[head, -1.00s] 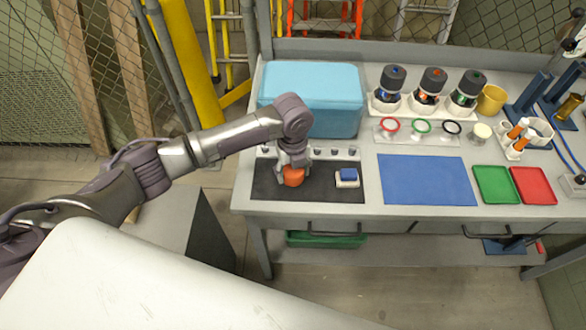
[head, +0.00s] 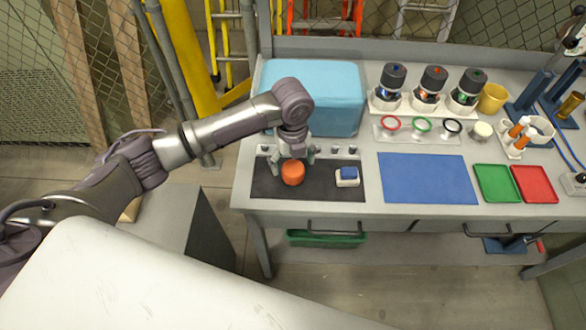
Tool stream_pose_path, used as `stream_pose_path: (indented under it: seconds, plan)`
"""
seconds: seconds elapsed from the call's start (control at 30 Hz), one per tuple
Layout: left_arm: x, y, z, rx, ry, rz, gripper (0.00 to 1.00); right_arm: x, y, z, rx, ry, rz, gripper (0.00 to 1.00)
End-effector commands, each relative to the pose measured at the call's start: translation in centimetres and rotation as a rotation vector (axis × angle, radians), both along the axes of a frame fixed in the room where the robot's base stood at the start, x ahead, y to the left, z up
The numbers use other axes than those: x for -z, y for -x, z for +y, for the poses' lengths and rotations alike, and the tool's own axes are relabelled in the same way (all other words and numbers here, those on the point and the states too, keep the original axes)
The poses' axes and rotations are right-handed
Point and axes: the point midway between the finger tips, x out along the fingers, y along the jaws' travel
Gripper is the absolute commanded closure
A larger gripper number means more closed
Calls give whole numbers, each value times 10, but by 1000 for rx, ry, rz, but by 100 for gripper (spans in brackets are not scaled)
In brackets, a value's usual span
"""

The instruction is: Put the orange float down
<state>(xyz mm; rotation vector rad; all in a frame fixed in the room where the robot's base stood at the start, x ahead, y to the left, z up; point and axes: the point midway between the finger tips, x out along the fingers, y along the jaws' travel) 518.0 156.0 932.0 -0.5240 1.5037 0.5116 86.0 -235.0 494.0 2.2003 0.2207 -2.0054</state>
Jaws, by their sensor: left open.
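The orange float (head: 292,173) is a small round orange piece resting on the black mat (head: 325,187) at the left of the bench. My left gripper (head: 293,160) is open just above and behind the float, with its fingers spread to either side. I cannot tell whether a finger still touches it. My right gripper is out of view.
A blue-and-white block (head: 347,176) sits on the mat to the right. A light-blue box (head: 325,88) stands behind my left gripper, with a row of small knobs before it. A blue mat (head: 428,180), green tray (head: 496,184) and red tray (head: 533,184) lie further right.

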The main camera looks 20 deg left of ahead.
Motion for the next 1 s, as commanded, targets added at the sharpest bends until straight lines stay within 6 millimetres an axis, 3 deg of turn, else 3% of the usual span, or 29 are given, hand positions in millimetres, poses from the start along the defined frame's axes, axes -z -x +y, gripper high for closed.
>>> stream_pose_path:
  seconds: [0.2,0.4,0.6,1.0]
  plan:
    - [-48,-1,0,0,3,-5,15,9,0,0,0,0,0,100]
    - [-79,0,0,-1,2,-1,15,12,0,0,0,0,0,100]
    - [-89,0,0,-1,1,1,15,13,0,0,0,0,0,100]
    - [-88,0,0,-1,1,1,15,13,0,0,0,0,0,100]
